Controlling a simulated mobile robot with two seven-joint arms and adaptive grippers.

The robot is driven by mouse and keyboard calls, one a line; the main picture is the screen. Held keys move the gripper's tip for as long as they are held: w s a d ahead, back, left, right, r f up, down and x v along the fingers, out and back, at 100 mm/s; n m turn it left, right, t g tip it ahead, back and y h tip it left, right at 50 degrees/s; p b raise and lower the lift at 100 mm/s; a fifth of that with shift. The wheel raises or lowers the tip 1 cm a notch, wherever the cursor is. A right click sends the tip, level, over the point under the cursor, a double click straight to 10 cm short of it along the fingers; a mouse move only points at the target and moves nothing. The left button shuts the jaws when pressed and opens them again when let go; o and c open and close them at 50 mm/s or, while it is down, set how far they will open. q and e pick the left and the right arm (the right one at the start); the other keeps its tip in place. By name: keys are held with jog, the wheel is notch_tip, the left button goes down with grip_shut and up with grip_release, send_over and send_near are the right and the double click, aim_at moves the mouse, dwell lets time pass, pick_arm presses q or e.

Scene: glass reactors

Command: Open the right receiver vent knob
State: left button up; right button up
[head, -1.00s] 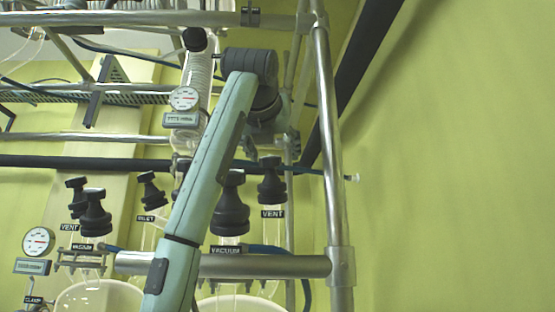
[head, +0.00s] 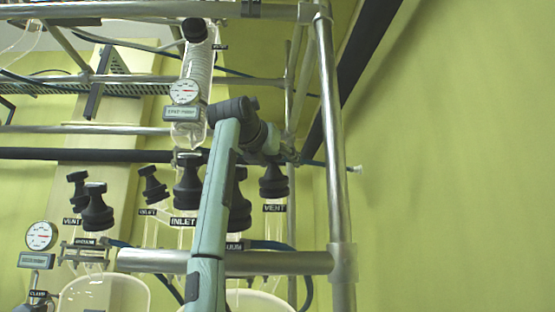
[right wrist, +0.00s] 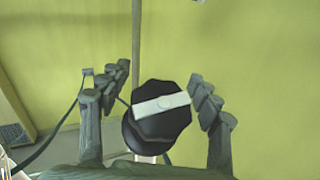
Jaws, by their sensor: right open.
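The right receiver vent knob (head: 273,181) is a black knob above a "VENT" label (head: 275,208), at the right of the row in the head view. In the right wrist view the black knob (right wrist: 152,128), with a pale bar across its top, is between the spread fingers of my right gripper (right wrist: 153,86). The fingers stand apart from the knob on both sides. In the head view the right gripper (head: 284,153) is just above the vent knob, partly hidden by my own wrist. My left gripper is out of view.
A black "INLET" knob (head: 187,182) stands left of my forearm, and a "VACUUM" knob (head: 240,208) is partly hidden behind it. A metal upright (head: 333,150) stands close on the right, and a horizontal rail (head: 275,263) runs below. A gauge (head: 184,92) hangs above.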

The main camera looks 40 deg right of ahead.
jog(key=shift+c, duration=0.6)
jog(key=c, duration=1.2)
jog(key=shift+c, duration=0.2)
